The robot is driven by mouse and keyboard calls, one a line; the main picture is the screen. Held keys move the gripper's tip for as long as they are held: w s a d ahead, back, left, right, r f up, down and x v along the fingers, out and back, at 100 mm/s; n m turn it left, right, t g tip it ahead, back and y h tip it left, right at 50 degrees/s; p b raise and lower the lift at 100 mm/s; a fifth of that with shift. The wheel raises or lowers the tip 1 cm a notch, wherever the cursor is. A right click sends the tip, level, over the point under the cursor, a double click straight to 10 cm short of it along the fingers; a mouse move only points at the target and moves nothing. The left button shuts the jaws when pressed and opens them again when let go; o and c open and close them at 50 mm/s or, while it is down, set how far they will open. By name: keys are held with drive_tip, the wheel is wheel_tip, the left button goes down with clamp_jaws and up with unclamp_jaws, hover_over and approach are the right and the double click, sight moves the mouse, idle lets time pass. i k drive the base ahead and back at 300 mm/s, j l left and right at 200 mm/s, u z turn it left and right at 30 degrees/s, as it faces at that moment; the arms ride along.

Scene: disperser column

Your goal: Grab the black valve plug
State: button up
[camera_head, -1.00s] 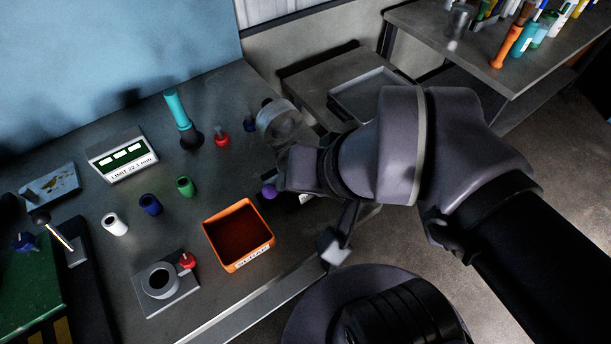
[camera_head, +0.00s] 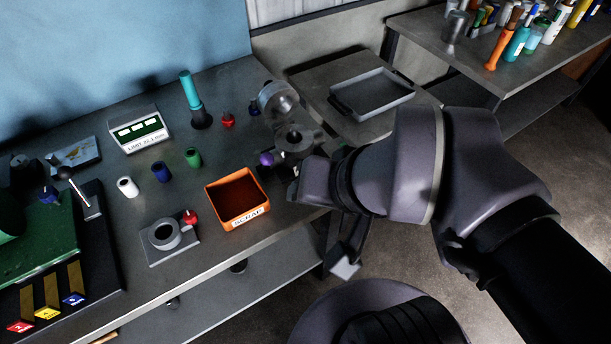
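I cannot make out a black valve plug for certain. A small red-topped plug (camera_head: 228,119) and a dark blue one (camera_head: 254,108) stand at the back of the bench. A purple knob (camera_head: 267,158) is close to the left end of my arm, with dark parts below it that are too unclear to name. A red knob (camera_head: 190,216) sits by a grey ring block (camera_head: 166,237). My gripper (camera_head: 305,184) is over the bench's right part, right of the orange bin. Its fingers cannot be made out, and my arm hides what lies behind it.
The orange scrap bin (camera_head: 238,198) stands near the bench's front edge. A grey metal assembly (camera_head: 294,138) is behind my gripper. An empty grey tray (camera_head: 372,92) lies on the side table.

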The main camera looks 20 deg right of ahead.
sight(293, 137)
drive_tip(key=i+l+u, duration=0.15)
drive_tip(key=u, duration=0.2)
drive_tip(key=i+l+u, duration=0.15)
drive_tip(key=u, duration=0.2)
drive_tip(key=i+l+u, duration=0.1)
drive_tip(key=l+u, duration=0.25)
